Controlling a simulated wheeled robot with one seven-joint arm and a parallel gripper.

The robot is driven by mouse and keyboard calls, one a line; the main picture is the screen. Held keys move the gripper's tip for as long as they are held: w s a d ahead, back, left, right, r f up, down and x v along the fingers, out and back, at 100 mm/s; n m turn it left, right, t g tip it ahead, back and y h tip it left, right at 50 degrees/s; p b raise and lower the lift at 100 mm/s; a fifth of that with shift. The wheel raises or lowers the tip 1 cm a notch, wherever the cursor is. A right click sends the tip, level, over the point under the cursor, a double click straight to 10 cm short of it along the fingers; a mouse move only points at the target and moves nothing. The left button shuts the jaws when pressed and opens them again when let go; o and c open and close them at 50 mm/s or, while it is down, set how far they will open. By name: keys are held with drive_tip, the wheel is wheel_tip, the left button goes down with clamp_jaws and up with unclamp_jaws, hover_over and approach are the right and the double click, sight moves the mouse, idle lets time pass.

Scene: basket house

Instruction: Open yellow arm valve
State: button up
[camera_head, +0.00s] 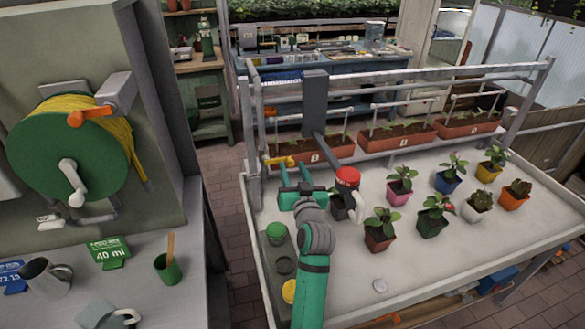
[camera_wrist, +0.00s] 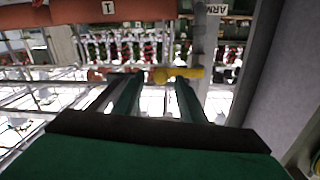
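The yellow arm valve (camera_head: 279,160) has a lever handle on the pipe frame at the table's far left corner. In the wrist view the yellow handle (camera_wrist: 180,74) lies level at the fingertips, mostly toward the right finger. My gripper (camera_head: 294,170) is just in front of the valve in the head view. In the wrist view my gripper (camera_wrist: 157,80) has its two green fingers apart, with a gap between them. I cannot tell whether a finger touches the handle.
A label (camera_wrist: 217,9) reading "ARM" is on the pipe above the valve. A planter (camera_head: 315,150) marked 1 hangs behind. A green hose reel (camera_head: 68,152) is at left.

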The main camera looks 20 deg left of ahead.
drive_tip(key=shift+w+a, duration=0.4)
drive_tip(key=shift+w, duration=0.2)
clamp_jaws()
